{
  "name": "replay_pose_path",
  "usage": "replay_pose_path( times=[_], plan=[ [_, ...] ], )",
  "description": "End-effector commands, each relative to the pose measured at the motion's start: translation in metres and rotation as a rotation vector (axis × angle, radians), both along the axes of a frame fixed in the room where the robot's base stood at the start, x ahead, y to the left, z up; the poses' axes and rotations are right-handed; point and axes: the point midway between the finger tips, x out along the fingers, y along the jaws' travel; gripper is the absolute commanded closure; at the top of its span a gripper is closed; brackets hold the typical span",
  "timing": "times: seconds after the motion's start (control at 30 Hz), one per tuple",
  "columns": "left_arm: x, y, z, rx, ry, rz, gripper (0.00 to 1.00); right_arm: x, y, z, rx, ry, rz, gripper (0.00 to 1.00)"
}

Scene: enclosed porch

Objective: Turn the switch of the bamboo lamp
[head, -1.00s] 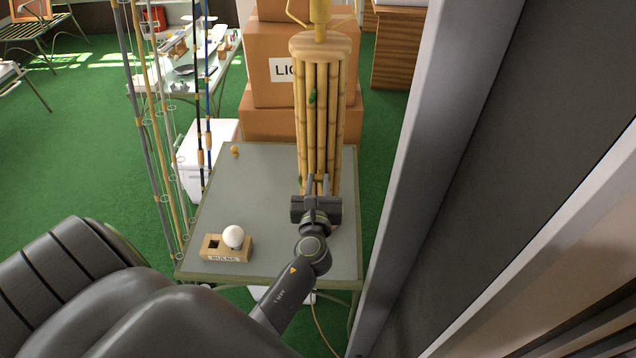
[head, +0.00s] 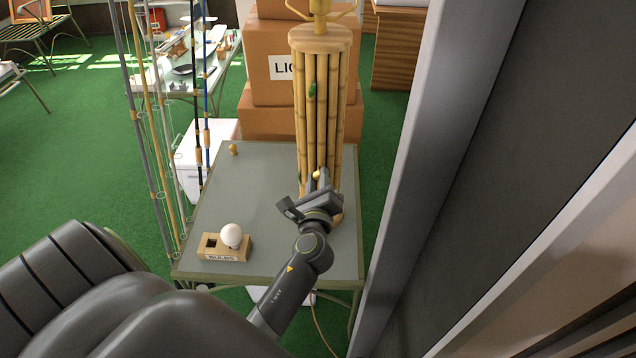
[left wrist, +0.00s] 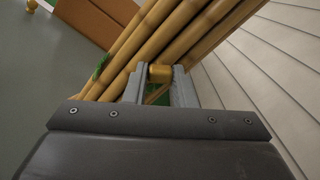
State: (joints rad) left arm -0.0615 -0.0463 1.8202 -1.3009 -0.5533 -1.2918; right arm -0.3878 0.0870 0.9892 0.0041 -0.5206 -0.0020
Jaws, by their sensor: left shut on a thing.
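The bamboo lamp (head: 322,100) stands upright on the grey table, a bundle of bamboo canes under a round wooden cap, with a small green leaf on its side. Its switch, a small brass knob (head: 316,174), sits low on the side facing me. My left gripper (head: 315,183) is shut on this knob, its body tilted against the lamp. In the left wrist view the knob (left wrist: 160,73) shows between the two grey fingertips, with the canes (left wrist: 190,35) running diagonally behind. The lamp's foot is partly hidden by my gripper. My right gripper is not in view.
On the table (head: 265,185), a wooden bulb holder (head: 211,250) with a white bulb (head: 231,236) stands front left, and a small brass-coloured piece (head: 233,149) lies at back left. Fishing rods (head: 150,120) rise along the left edge. Cardboard boxes (head: 262,122) stand behind. A wall post (head: 420,140) is close right.

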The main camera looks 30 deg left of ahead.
Motion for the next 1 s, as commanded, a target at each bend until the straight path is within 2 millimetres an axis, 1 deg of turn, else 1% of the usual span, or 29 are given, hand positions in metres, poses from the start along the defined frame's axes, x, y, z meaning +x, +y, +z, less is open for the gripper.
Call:
replay_pose_path(
  times=[0.1, 0.27, 0.6, 0.8, 1.0],
  plan=[
    [0.000, 0.000, -0.001, -0.093, -0.060, 0.000, 0.99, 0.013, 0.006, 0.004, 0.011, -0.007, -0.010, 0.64],
    [0.000, 0.000, -0.001, -0.224, -0.140, 0.000, 0.99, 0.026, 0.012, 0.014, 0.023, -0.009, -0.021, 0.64],
    [0.000, 0.000, -0.001, -0.493, -0.306, -0.001, 0.99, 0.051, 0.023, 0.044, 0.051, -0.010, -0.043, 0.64],
    [0.000, 0.000, -0.001, -0.626, -0.387, 0.000, 0.99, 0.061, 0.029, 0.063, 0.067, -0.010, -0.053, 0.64],
    [0.000, 0.000, 0.000, -0.722, -0.445, -0.002, 0.99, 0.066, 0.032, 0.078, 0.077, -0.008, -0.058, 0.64]
  ],
)
